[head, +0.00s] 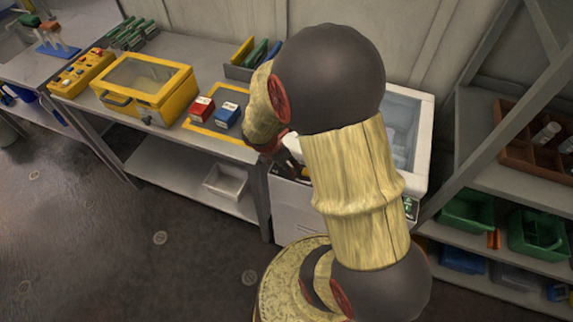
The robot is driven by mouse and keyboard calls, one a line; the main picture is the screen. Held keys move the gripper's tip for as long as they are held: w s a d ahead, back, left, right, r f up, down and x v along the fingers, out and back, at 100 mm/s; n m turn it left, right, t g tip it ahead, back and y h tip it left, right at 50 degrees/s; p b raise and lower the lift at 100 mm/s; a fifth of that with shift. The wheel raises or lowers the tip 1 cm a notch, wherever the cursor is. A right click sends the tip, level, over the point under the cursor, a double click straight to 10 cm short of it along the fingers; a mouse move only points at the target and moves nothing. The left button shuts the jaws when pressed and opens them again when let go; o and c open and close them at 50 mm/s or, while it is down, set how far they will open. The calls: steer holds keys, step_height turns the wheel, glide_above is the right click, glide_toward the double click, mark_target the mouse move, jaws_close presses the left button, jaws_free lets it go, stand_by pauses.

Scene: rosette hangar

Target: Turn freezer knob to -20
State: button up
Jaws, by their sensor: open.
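The white freezer (295,215) stands at the centre right, with a glass-topped lid area (404,110) on its upper side. A small dark panel with green marks (411,208) shows at its front right, beside my arm. I cannot make out the knob or its setting; my arm covers much of the freezer's front. My gripper (291,168) shows only in part, small and dark, at the freezer's upper front left edge. It is open, and nothing is seen held in it. I cannot tell whether it touches the freezer.
A workbench left of the freezer holds a yellow box with a clear lid (148,80), a yellow control box (82,72), and red (202,108) and blue (229,114) small boxes. Shelves with green bins (468,212) stand at right. The floor (110,230) at front left is clear.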

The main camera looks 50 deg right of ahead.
steer(key=shift+c, duration=1.3)
steer(key=c, duration=0.8)
steer(key=shift+c, duration=0.5)
